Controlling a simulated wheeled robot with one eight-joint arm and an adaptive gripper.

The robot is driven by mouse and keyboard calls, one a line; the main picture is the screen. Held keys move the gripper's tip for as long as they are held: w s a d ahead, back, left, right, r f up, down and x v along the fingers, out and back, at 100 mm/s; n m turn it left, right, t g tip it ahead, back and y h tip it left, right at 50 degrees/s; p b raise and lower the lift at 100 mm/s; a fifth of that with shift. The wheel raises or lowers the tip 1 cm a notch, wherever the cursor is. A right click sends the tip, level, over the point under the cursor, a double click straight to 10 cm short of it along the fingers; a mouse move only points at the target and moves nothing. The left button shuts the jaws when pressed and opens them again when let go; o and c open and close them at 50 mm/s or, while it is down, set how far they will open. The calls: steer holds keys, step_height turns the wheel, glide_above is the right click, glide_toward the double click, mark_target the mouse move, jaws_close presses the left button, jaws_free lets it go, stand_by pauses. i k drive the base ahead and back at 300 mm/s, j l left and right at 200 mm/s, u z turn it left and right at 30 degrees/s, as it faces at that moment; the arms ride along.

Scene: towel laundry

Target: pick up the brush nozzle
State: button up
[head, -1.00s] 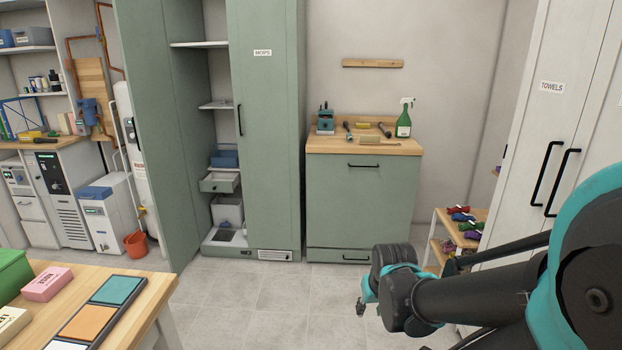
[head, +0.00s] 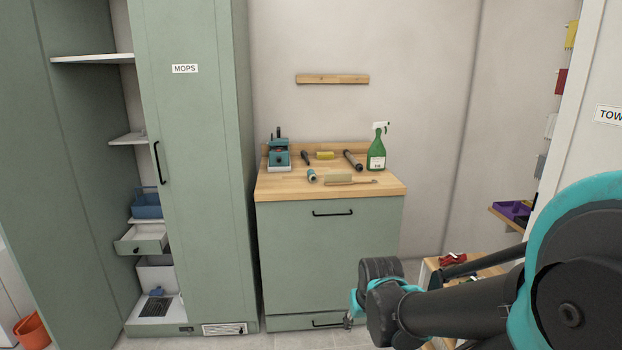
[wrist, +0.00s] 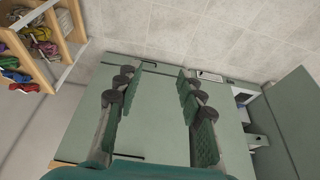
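Several small tools lie on the wooden top of the green cabinet (head: 330,235); they are too small to tell surely which is the brush nozzle. Among them are a dark tool with a brown end (head: 353,160), a black-handled tool (head: 305,157) and a short tool with a teal and white end (head: 311,175). My gripper (wrist: 157,82) is open and empty, its two fingers apart in the wrist view, with the cabinet's green front beyond them. In the head view it is low, in front of the cabinet and mostly hidden behind my arm. The wrist view shows no tools.
A teal device (head: 279,154), a yellow block (head: 324,155), a wooden brush (head: 340,178) and a green spray bottle (head: 377,150) share the worktop. The tall mops cabinet (head: 205,200) stands left. A shelf with coloured bundles (wrist: 40,48) stands right of the green cabinet.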

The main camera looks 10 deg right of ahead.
mark_target(311, 174)
steer(key=i+j+z, duration=0.4)
steer(key=i+j, duration=0.55)
steer(key=j, duration=0.15)
